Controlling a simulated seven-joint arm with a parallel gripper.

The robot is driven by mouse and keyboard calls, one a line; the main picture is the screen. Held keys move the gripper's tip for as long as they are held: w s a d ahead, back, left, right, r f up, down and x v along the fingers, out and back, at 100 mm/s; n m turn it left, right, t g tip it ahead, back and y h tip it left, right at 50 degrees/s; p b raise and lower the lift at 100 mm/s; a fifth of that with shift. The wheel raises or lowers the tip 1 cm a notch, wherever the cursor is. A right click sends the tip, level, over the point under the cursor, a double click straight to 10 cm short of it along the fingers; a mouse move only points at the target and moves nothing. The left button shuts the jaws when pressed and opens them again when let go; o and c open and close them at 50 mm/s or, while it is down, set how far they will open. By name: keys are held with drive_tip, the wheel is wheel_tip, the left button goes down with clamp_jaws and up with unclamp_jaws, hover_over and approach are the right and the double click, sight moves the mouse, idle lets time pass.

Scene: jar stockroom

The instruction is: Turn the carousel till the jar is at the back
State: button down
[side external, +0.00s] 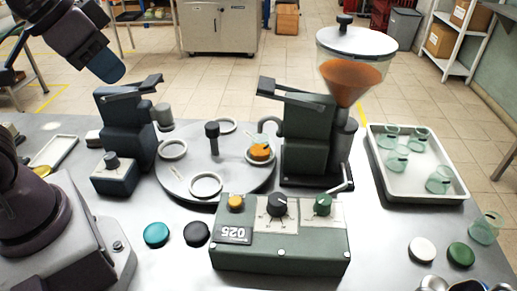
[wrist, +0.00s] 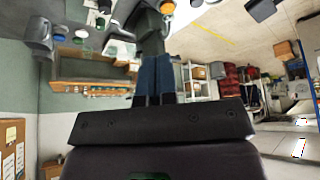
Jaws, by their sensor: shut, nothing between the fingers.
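The carousel (side external: 237,178) is a round grey disc in the middle of the table, with a dark upright knob (side external: 211,130) near its centre and several pale rings around its edge. The jar (side external: 262,151), small and clear with orange contents, stands at the carousel's right side in the side external view, beside the green dispenser. My gripper (side external: 113,75) is raised at the top left, well away from the carousel and jar. Its blue fingers are together and empty in the wrist view (wrist: 153,62).
The green dispenser (side external: 308,145) with an orange-filled hopper stands right of the carousel. A dark blue machine (side external: 125,125) stands to its left. A green control box (side external: 282,245) is in front. A white tray (side external: 420,190) holds several clear green cups. Loose lids (side external: 156,234) lie in front.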

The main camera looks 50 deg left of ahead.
drive_tip(key=c, duration=1.8)
unclamp_jaws()
drive_tip(key=shift+c, duration=0.2)
drive_tip(key=o, duration=0.4)
drive_tip(key=shift+c, duration=0.2)
drive_tip(key=o, duration=0.3)
drive_tip(key=shift+w+a+f, duration=0.15)
drive_tip(key=shift+f, duration=0.25)
drive_tip(key=o, duration=0.5)
drive_tip(key=shift+w+a+f+n+g, duration=0.15)
drive_tip(key=shift+w+a+f+g, duration=0.05)
drive_tip(key=shift+w+f+g, duration=0.3)
drive_tip(key=shift+w+a+f+n+g, duration=0.2)
drive_tip(key=shift+w+f+g, duration=0.2)
drive_tip(key=shift+w+g, duration=0.15)
drive_tip(key=m+g, duration=0.3)
drive_tip(key=g, duration=0.1)
hover_over(212, 125)
drive_tip(key=shift+f, duration=5.55)
drive_tip(key=shift+t, duration=0.25)
wheel_tip(212, 125, down, 12)
drive_tip(key=shift+a+f, duration=0.1)
